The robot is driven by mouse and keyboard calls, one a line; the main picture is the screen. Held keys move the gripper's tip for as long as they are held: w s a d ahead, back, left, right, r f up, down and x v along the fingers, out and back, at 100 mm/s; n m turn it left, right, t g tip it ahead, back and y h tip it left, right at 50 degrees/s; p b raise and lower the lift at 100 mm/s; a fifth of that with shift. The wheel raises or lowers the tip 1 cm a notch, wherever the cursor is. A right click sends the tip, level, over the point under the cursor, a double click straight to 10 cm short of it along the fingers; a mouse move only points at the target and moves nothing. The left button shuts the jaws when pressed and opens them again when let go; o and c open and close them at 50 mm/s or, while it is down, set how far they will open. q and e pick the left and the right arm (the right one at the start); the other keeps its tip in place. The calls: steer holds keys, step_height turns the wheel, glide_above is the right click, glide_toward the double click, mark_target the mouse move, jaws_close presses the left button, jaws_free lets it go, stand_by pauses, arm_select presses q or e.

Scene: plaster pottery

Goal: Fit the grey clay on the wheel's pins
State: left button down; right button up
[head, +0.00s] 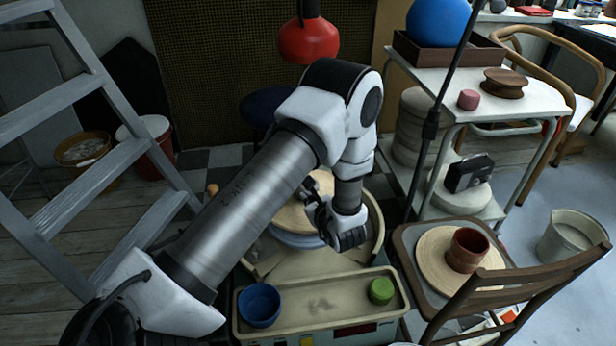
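The pottery wheel stands in the middle, partly behind my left arm. A round tan disc (290,217) lies over a blue-grey round edge (291,240), inside the cream splash pan (371,228). My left gripper (314,198) is over the right part of the disc, its dark fingers pointing left. The fingers are small and partly covered by the arm, so I cannot tell their opening or any contact. I see no pins and cannot make out a separate lump of grey clay. My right gripper is out of view.
A cream tray (318,303) in front holds a blue cup (259,304) and a green piece (381,290). A chair (408,242) at right bears a tan disc with a brown pot (467,249). A ladder (67,145) stands left; a shelf cart (462,81) stands right.

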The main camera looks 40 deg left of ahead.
arm_select(q)
steer(key=shift+s+d+r+g, duration=0.1)
steer(key=shift+s+d+g, duration=0.05)
steer(key=shift+d+g, duration=0.15)
stand_by(0.4)
steer(key=shift+s+d+n+g+y+p, duration=0.15)
steer(key=shift+s+d+n+g+p, duration=0.25)
steer(key=shift+d, duration=0.2)
steer(key=shift+s+d+n+g+y+p, duration=0.25)
steer(key=shift+d+n+g+p, duration=0.2)
steer(key=shift+d+n, duration=0.15)
steer(key=shift+s+d+n+g+y+p, duration=0.1)
steer(key=shift+s+d+n+g+p, duration=0.3)
steer(key=shift+d, duration=0.25)
steer(key=shift+f, duration=1.45)
stand_by(1.1)
steer(key=c, duration=1.9)
jaws_free()
steer(key=o, duration=0.5)
steer(key=shift+s+f, duration=0.1)
steer(key=v, duration=0.7)
steer(key=shift+d, duration=0.25)
